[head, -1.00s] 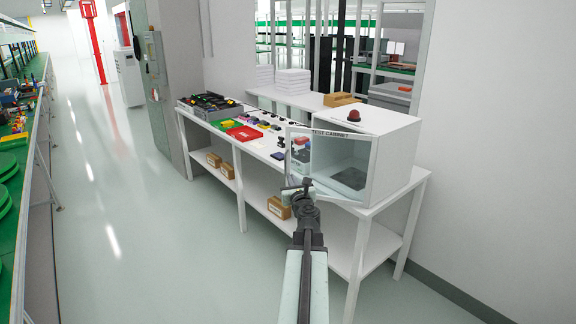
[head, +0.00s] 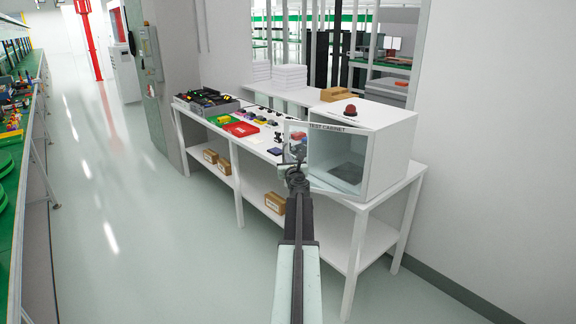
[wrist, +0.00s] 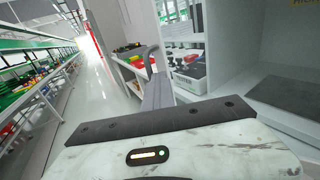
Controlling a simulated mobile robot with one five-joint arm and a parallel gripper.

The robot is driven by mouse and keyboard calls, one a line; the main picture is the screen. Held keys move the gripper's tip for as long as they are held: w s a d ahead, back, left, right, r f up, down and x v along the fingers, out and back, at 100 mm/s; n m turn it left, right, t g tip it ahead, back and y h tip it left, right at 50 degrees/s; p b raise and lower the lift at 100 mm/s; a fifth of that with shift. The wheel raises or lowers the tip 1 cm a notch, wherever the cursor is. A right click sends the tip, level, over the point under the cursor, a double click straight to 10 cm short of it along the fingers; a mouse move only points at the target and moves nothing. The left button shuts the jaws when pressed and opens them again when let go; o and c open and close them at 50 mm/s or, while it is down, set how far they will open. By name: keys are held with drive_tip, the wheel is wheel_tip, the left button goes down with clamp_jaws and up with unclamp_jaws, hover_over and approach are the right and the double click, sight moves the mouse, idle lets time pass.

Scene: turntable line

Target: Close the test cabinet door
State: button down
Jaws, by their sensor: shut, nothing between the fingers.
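The white test cabinet (head: 387,155) stands at the right end of the bench, its front open to view. Its clear door (head: 296,129) stands open, its pane reaching out past the cabinet's left side. My gripper (head: 296,168) is shut and empty, in front of the pane's lower left part in the head view. I cannot tell if it touches the door. In the wrist view the shut fingers (wrist: 157,88) point ahead, left of the cabinet opening. A dark mat (wrist: 285,97) lies on the cabinet floor.
The white bench (head: 359,225) holds a red tray (head: 241,129), a dark parts bin (head: 207,101) and several small parts left of the cabinet. A red dome (head: 350,109) sits on the cabinet top. The floor left of the bench is clear.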

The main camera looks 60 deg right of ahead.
sight(292, 148)
drive_tip(key=shift+w, duration=0.6)
drive_tip(key=w+d, duration=0.1)
drive_tip(key=d, duration=0.5)
drive_tip(key=w+d, duration=0.1)
drive_tip(key=d, duration=0.3)
drive_tip(key=shift+w, duration=0.3)
drive_tip(key=d, duration=0.3)
drive_tip(key=s+d, duration=0.1)
drive_tip(key=d, duration=0.1)
drive_tip(key=shift+s+d, duration=0.15)
drive_tip(key=shift+d, duration=0.25)
drive_tip(key=shift+s, duration=0.1)
drive_tip(key=s+a, duration=0.1)
drive_tip(key=a, duration=0.3)
drive_tip(key=s+a, duration=0.1)
drive_tip(key=a, duration=0.4)
drive_tip(key=s+a, duration=0.1)
drive_tip(key=a, duration=0.4)
drive_tip(key=shift+r, duration=0.1)
